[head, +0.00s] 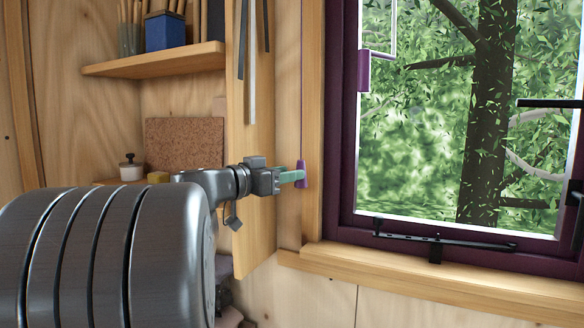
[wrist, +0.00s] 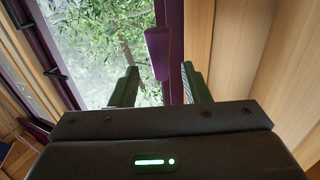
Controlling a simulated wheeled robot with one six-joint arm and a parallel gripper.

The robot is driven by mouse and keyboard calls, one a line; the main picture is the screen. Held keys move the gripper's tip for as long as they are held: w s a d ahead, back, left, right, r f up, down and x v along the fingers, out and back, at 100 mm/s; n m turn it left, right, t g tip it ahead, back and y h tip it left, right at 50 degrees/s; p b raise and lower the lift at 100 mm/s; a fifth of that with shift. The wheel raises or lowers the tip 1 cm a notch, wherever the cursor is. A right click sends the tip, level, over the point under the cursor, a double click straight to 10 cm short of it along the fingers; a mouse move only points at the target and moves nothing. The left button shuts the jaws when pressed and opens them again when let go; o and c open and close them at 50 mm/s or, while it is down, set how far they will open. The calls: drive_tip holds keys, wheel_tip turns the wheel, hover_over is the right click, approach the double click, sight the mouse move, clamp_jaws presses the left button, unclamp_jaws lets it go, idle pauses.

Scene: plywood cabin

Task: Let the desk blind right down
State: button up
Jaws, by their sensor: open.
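A purple pull (head: 302,173) hangs on the wooden window trim, left of the window. My gripper (head: 292,176) is level with it, its greenish fingers pointing right at the pull. In the wrist view the pull (wrist: 158,54) shows between and beyond the open fingers of my gripper (wrist: 160,80), and nothing is clamped. I cannot tell how far the fingers reach around it. No blind cloth shows in either view.
A purple-framed window (head: 349,130) stands right, with a second purple piece (head: 363,70) on its edge. A black window stay (head: 435,243) lies above the wooden sill (head: 400,275). A wooden panel (head: 255,235) stands behind my gripper. A shelf (head: 150,62) holds a blue pot (head: 165,33).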

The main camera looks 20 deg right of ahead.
sight(301, 187)
drive_tip(key=shift+p+x, duration=0.5)
drive_tip(key=shift+x, duration=2)
clamp_jaws()
